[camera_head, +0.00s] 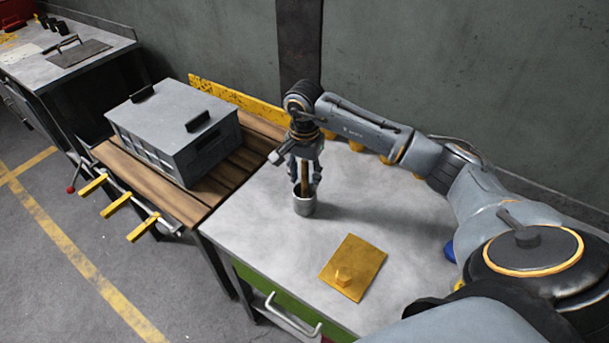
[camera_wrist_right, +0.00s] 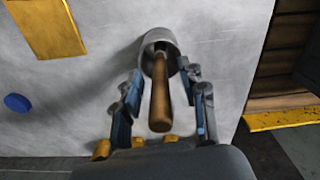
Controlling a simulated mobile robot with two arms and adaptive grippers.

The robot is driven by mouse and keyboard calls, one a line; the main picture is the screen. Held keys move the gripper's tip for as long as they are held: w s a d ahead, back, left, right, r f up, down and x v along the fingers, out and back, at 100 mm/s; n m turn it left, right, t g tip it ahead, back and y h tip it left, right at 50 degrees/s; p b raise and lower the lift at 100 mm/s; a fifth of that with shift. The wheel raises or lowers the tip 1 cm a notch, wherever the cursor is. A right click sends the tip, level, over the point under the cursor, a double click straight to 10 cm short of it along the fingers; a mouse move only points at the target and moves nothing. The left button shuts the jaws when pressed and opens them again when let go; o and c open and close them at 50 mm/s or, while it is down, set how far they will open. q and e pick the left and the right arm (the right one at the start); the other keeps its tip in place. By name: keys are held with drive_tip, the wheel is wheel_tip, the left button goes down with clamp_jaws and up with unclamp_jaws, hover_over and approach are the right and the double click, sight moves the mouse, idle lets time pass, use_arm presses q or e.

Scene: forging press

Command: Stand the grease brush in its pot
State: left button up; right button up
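The grease brush has a wooden handle (camera_head: 305,172) that stands upright in a small grey metal pot (camera_head: 303,208) on the light grey bench. In the right wrist view, the handle (camera_wrist_right: 160,95) comes out of the pot (camera_wrist_right: 160,34), whose rim surrounds the brush's lower end; the bristles are hidden inside. My right gripper (camera_head: 305,186) points down over the pot. Its fingers (camera_wrist_right: 160,74) are spread on both sides of the handle, with visible gaps to it, and their tips are near the rim. My left gripper is not in view.
A yellow plate with a small knob (camera_head: 353,267) lies on the bench in front of the pot. A grey metal box (camera_head: 175,125) stands on the wooden-slat table to the left. A blue round object (camera_head: 449,251) sits near my right arm. The bench between is clear.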

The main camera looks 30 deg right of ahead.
drive_tip(key=shift+r, duration=0.15)
wheel_tip(320, 180, up, 12)
drive_tip(key=shift+f, duration=0.15)
drive_tip(key=shift+s+f, duration=0.1)
idle(1.1)
